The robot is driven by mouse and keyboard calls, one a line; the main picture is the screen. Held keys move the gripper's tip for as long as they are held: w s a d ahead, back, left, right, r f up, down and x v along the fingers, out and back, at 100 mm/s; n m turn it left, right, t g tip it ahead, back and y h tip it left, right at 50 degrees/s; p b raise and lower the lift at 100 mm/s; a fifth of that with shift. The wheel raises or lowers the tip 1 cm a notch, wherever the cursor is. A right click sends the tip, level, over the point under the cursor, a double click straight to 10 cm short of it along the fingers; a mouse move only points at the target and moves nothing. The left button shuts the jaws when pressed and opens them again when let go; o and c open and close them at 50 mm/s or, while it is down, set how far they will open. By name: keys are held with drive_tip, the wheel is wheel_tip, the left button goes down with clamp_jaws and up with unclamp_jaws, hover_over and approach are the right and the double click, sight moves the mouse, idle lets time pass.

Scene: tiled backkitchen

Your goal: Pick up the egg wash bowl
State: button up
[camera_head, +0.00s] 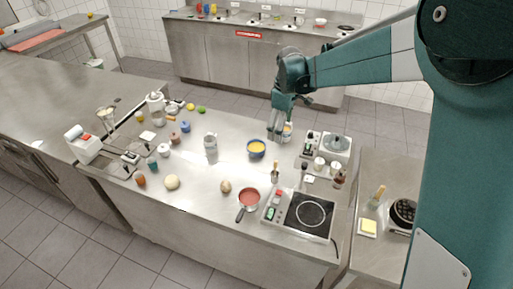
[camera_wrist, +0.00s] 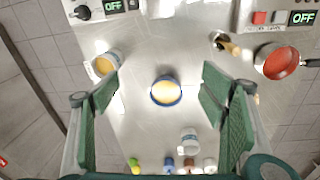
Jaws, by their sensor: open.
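The egg wash bowl is a blue bowl with yellow liquid (camera_head: 256,149). It stands upright on the steel worktable (camera_head: 225,170), right of the table's middle. In the wrist view the bowl (camera_wrist: 165,101) lies near the centre, in the gap between my fingers. My gripper (camera_head: 280,132) is open and empty, above the table to the right of and behind the bowl. In the wrist view its two green fingers (camera_wrist: 160,88) stand wide apart on either side, not touching the bowl.
A pale container with yellow contents (camera_head: 287,130) stands close by my gripper, near the left finger in the wrist view (camera_wrist: 104,64). A grey-white canister (camera_head: 211,148) stands left of the bowl. A red-filled pan (camera_head: 249,197) and a hob (camera_head: 308,214) lie in front.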

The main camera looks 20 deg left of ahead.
sight(256, 148)
drive_tip(key=a+f+n, duration=0.1)
drive_tip(key=a+f, duration=0.1)
drive_tip(key=a, duration=0.1)
drive_tip(key=a+f+n+p, duration=0.1)
drive_tip(key=a+f, duration=0.1)
drive_tip(key=a, duration=0.2)
drive_tip(key=w+a+f+n+p, duration=0.1)
drive_tip(key=a+f, duration=0.2)
drive_tip(key=shift+a+g, duration=0.25)
drive_tip(key=shift+g, duration=0.15)
drive_tip(key=shift+a+f+h+p, duration=0.3)
drive_tip(key=shift+a+f, duration=0.1)
drive_tip(key=shift+a, duration=0.1)
drive_tip(key=shift+f, duration=1.3)
drive_tip(key=shift+d+f, duration=0.15)
drive_tip(key=shift+f, duration=2.45)
drive_tip(key=shift+c, duration=0.3)
